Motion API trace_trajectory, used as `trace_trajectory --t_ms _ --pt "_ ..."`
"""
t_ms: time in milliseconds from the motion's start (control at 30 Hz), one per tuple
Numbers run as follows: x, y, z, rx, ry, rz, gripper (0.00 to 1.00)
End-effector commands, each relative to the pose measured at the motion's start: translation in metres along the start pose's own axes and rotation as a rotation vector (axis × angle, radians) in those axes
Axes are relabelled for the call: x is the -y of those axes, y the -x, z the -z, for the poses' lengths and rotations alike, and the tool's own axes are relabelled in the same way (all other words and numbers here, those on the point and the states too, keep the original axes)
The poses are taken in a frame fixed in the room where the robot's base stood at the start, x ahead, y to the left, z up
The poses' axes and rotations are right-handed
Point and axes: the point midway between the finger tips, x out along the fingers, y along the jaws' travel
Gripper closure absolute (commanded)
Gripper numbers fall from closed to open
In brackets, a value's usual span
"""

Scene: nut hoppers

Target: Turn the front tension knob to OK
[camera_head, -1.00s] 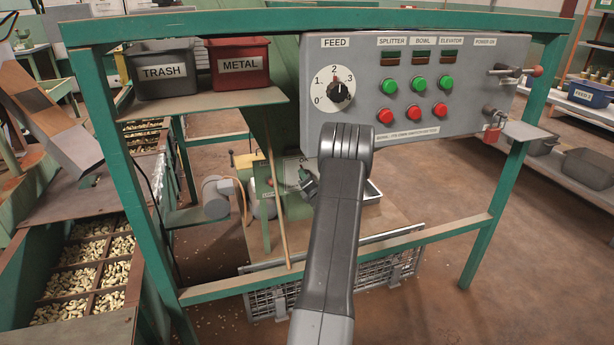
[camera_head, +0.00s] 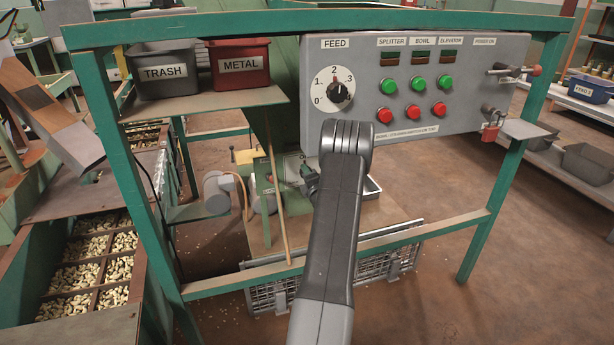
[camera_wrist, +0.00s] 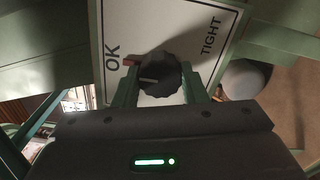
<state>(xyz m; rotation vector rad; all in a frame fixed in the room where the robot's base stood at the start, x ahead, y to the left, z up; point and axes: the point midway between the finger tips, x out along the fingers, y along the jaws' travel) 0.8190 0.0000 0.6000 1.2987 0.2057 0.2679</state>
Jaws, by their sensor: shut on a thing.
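The front tension knob (camera_wrist: 160,72) is black and ribbed, with a white mark that points left in the wrist view. It sits on a white plate (camera_wrist: 185,28) lettered OK (camera_wrist: 113,61) on the left and TIGHT (camera_wrist: 212,34) on the right. The white mark points roughly toward the OK side; I cannot tell whether it lines up exactly. My gripper (camera_wrist: 160,88) is shut on the knob, one finger on each side. In the head view my arm hides most of the knob and plate.
A grey control panel (camera_head: 455,110) with a FEED dial (camera_head: 340,91) and several buttons hangs above. A green frame rail (camera_head: 420,235) crosses low in front. TRASH (camera_head: 165,72) and METAL (camera_head: 240,65) bins stand on a shelf at left.

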Motion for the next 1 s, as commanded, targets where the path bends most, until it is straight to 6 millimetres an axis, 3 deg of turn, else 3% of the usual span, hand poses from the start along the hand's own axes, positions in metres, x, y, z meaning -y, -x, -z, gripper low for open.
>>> trace_trajectory --t_ms 133,167,233,267,667,767,1000 --pt "0.001 0.000 0.000 0.001 0.000 0.002 0.84" --pt "0.001 0.000 0.000 0.001 0.000 0.002 0.55" --pt "0.001 0.000 0.000 0.001 0.000 0.001 0.42" --pt "0.001 0.000 0.000 0.001 0.000 0.001 0.40" --pt "0.000 0.009 -0.001 0.000 0.001 0.002 0.40" --pt "-0.001 0.024 -0.002 0.002 0.000 0.002 0.40" --pt "-0.001 0.079 -0.002 0.002 -0.001 0.005 0.40"
